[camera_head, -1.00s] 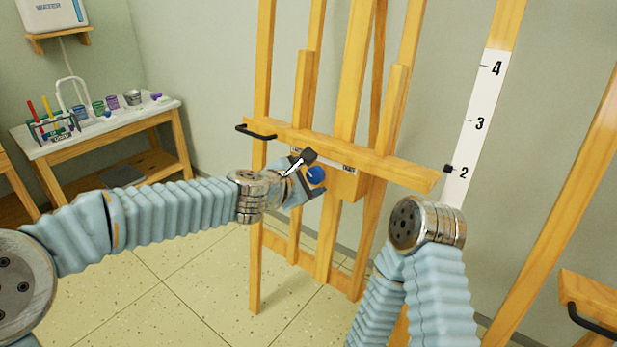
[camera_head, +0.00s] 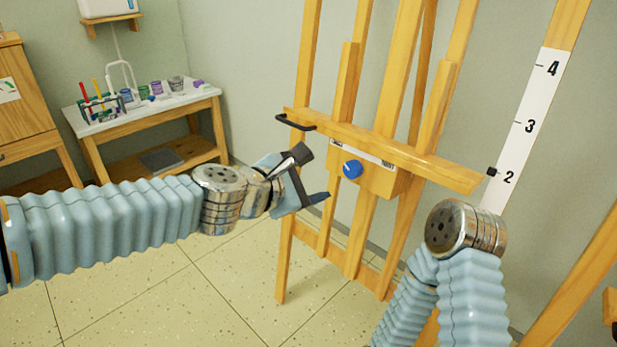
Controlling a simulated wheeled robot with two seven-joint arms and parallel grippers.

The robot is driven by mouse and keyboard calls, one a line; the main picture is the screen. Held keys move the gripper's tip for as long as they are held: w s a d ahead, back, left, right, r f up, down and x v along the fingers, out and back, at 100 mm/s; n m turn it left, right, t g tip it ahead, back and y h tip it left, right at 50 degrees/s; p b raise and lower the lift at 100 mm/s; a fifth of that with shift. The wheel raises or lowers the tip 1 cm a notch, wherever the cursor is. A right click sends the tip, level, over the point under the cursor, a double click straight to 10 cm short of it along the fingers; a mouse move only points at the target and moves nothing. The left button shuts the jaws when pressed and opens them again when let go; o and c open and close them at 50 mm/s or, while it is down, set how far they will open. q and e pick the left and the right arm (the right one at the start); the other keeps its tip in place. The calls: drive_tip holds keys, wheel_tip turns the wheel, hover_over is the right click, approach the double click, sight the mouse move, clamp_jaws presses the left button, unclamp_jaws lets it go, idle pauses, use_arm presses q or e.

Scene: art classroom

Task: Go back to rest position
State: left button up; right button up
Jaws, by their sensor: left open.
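My left gripper (camera_head: 314,175) is open and empty, in front of and to the left of the wooden easel (camera_head: 385,145). A gap shows between its fingers and the easel's blue knob (camera_head: 352,169). The knob sits on the wooden block under the ledge, beside a white label strip. My right arm (camera_head: 465,235) is bent in front of the easel's right side. Its gripper does not show.
A white-topped table (camera_head: 150,108) with a sink tap, cups and a rack of coloured tools stands at the back left. A wooden cabinet (camera_head: 25,100) stands at the left edge. A numbered scale (camera_head: 525,130) is at the right. Tiled floor (camera_head: 180,300) is clear.

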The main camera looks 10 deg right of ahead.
use_arm(q)
drive_tip(key=shift+s+a, duration=0.15)
drive_tip(key=a+f+m+g+y, duration=0.25)
drive_tip(key=a+f, duration=0.25)
drive_tip(key=f, duration=1)
drive_tip(key=a+f+m+g+y, duration=0.15)
drive_tip(key=a+f+m, duration=0.3)
drive_tip(key=f, duration=0.95)
drive_tip(key=s+a+f+m+g+y, duration=0.1)
drive_tip(key=s+a+f+m, duration=0.3)
drive_tip(key=s+f, duration=0.5)
drive_tip(key=s+a+f+m+g, duration=0.4)
drive_tip(key=s+f, duration=0.6)
drive_tip(key=f, duration=0.3)
drive_tip(key=shift+s+a+m+y, duration=0.15)
drive_tip(key=shift+m+y, duration=0.25)
drive_tip(key=shift+m, duration=0.1)
